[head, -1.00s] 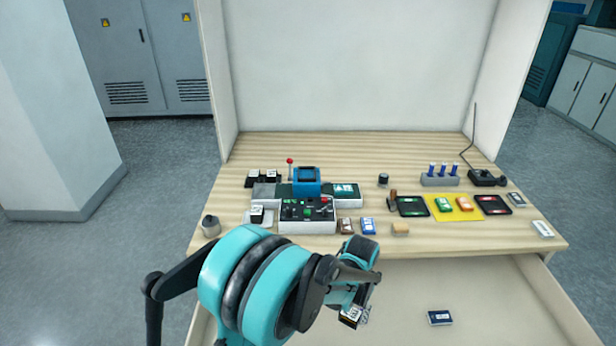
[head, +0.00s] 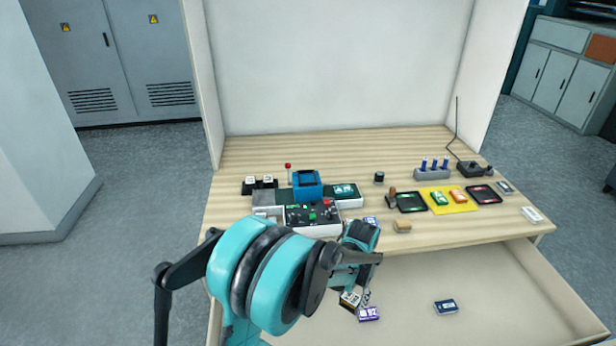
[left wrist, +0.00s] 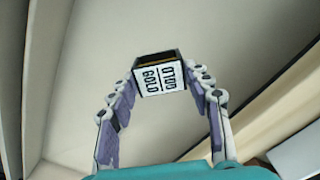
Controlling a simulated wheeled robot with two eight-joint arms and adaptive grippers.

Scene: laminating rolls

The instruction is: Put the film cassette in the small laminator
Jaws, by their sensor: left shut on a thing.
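My left gripper (head: 360,297) is shut on a small dark cassette with a white label (head: 350,299), held over the open drawer below the bench top. In the left wrist view the cassette (left wrist: 160,77) sits between the fingertips, its label reading "GOLD" with digits beside it. A blue machine (head: 307,184) stands on the left half of the bench, with a dark button panel (head: 312,217) in front; it looks like the small laminator, but I cannot be sure. Its opening is not clear from here. My right gripper is not in view.
The open drawer (head: 500,290) holds a purple-labelled box (head: 369,314) and a dark blue box (head: 445,307). Black trays (head: 411,202), a yellow mat (head: 450,208) and a blue-pegged stand (head: 432,173) occupy the bench's right half. My left arm hides the bench's front left.

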